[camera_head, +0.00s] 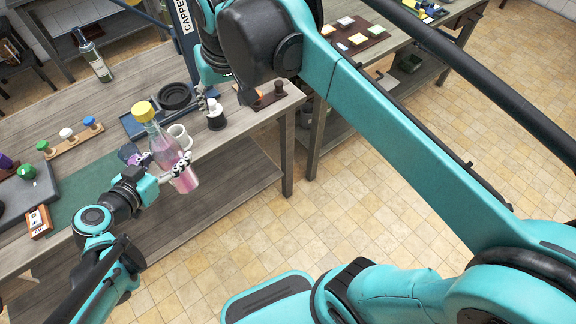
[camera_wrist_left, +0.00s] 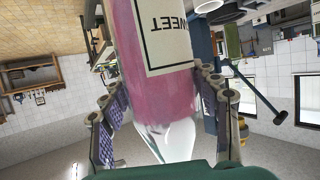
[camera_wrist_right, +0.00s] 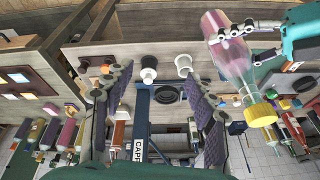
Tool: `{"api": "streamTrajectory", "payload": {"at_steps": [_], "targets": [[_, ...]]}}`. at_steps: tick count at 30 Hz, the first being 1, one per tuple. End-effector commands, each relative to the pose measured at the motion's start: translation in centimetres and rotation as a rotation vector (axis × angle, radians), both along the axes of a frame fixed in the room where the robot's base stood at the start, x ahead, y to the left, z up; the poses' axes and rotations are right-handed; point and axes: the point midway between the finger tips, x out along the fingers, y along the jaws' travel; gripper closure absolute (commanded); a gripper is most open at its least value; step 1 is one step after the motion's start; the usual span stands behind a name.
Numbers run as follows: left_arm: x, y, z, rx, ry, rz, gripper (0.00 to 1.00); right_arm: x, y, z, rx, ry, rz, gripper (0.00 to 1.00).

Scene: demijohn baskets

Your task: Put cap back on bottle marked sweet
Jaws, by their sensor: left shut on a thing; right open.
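A clear bottle of pink liquid (camera_head: 168,150) is held tilted in my left gripper (camera_head: 163,165), in front of the table edge. Its label reads SWEET in the left wrist view (camera_wrist_left: 165,30). My left fingers close around its body from both sides. A yellow cap (camera_head: 143,111) sits at the top of its neck; it also shows in the right wrist view (camera_wrist_right: 260,114). How firmly it is seated I cannot tell. My right gripper (camera_head: 224,93) is open and empty above the table, behind and right of the bottle. Its spread fingers show in the right wrist view (camera_wrist_right: 158,105).
A wooden strip (camera_head: 74,142) with green, white and blue caps lies at left. A dark bottle (camera_head: 93,58) stands farther back. The floor in front is clear.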

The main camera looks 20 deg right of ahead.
Motion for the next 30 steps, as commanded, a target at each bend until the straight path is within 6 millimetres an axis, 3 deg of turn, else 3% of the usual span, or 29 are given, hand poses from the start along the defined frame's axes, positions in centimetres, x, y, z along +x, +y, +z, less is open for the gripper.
{"api": "streamTrajectory", "payload": {"at_steps": [1,6,12,15,20,30], "targets": [[0.0,0.0,0.1,-0.003,0.0,0.001,1.0,-1.2,-1.5,-1.8,-0.002,-0.031,-0.005,0.43],[0.0,0.0,0.1,-0.003,0.0,0.001,1.0,-4.9,-5.4,-7.7,-0.023,-0.137,-0.007,0.43],[0.0,0.0,0.1,-0.003,0.0,0.001,1.0,-8.7,-8.3,-13.9,-0.058,-0.234,-0.007,0.43],[0.1,0.0,0.1,-0.003,0.0,0.001,1.0,-9.9,-9.1,-15.9,-0.072,-0.264,-0.007,0.43],[0.1,0.0,0.1,-0.003,0.0,0.001,1.0,-10.8,-9.7,-17.4,-0.082,-0.285,-0.008,0.43],[0.1,0.0,0.2,-0.005,-0.002,0.002,1.0,-10.8,-9.7,-17.5,-0.084,-0.287,-0.007,0.43]]}}
